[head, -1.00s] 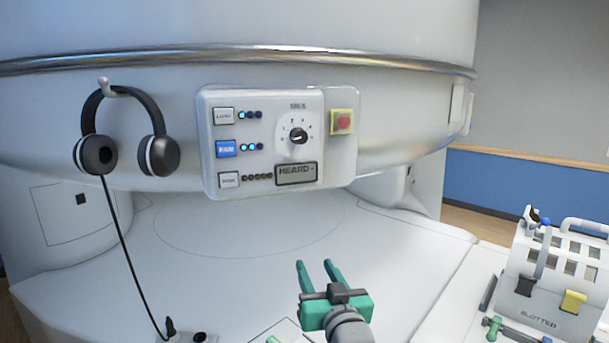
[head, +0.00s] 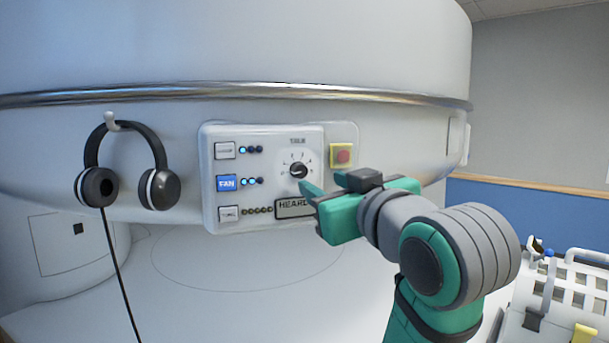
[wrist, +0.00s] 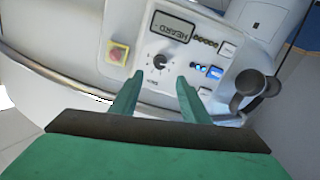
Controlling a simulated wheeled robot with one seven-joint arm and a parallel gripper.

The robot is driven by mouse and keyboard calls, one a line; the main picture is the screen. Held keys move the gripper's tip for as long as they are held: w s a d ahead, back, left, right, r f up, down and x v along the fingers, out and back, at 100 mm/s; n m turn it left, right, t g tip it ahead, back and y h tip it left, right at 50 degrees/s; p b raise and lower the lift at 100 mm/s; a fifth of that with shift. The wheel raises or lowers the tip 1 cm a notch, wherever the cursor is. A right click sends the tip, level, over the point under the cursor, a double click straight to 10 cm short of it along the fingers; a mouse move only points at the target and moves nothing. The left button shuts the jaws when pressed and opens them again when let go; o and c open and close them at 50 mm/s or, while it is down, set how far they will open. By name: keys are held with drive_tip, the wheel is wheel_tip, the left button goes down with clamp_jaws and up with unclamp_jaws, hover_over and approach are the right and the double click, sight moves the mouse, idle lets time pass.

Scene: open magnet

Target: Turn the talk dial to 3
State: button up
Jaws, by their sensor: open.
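The talk dial (head: 298,170) is a black knob on a white round face with marks around it, on the white control panel (head: 209,150). In the wrist view the dial (wrist: 160,62) lies beyond the fingertips, roughly between their lines. My gripper (head: 306,190) is in front of the panel, just below and right of the dial in the head view. In the wrist view its two green fingers (wrist: 158,80) are apart with nothing between them. The fingers appear short of the knob. The exact pointer setting is too small to read.
A red button on a yellow square (head: 341,156) sits right of the dial. The HEARD display (head: 290,208) is below it, partly behind my gripper. Buttons, including a blue FAN button (head: 226,183), line the left side. Headphones (head: 130,175) hang further left. A white slotted rack (head: 585,290) stands at lower right.

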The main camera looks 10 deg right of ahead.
sight(301, 173)
drive_tip(key=x, duration=1)
drive_tip(key=shift+w+a, duration=0.15)
drive_tip(key=shift+w, duration=0.1)
drive_tip(key=c, duration=1.1)
drive_tip(key=shift+o, duration=0.2)
